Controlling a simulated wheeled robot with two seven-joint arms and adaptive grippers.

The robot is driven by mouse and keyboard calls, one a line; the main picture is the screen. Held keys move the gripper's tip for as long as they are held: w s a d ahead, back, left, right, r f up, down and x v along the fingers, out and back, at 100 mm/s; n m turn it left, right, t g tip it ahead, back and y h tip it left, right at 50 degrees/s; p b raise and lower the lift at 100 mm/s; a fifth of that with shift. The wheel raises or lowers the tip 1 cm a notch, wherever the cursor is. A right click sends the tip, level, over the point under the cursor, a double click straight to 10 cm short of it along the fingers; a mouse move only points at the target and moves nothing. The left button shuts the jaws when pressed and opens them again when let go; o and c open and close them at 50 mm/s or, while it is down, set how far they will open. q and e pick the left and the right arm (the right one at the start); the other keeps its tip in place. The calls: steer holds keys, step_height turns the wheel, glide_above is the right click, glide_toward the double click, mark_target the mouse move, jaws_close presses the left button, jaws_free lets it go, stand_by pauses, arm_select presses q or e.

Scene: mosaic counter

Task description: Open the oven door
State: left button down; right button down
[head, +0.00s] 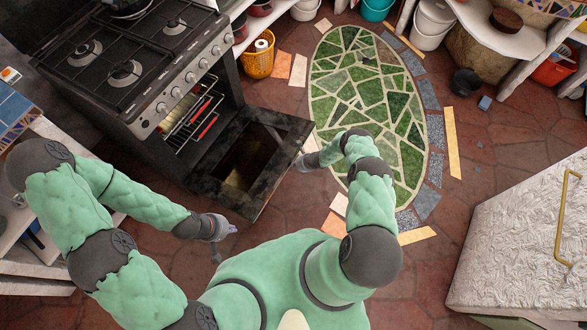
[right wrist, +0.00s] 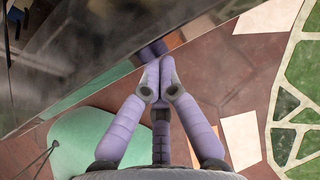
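The black oven (head: 160,75) stands at the upper left in the head view. Its door (head: 285,148) is swung down and out, with a dark window in its middle, and the wire racks (head: 195,120) inside show. My right gripper (head: 299,161) is at the door's outer edge, on the right. In the right wrist view its purple fingers (right wrist: 153,75) meet at the tips, with nothing visible between them, close to the door's dark glossy face (right wrist: 90,45). Whether they touch it is unclear. My left gripper (head: 232,229) is just below the door's near corner; its fingers are too small to read.
A green mosaic oval (head: 370,95) lies on the red tile floor right of the door. A yellow basket (head: 258,58) stands beside the oven. A white textured counter (head: 525,235) is at the lower right. The floor between is mostly clear.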

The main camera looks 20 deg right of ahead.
arm_select(q)
steer(key=shift+r, duration=0.3)
arm_select(e)
steer(key=shift+w+r, duration=0.3)
steer(key=shift+r, duration=0.3)
arm_select(q)
steer(key=shift+f, duration=0.15)
arm_select(e)
steer(key=shift+f, duration=0.15)
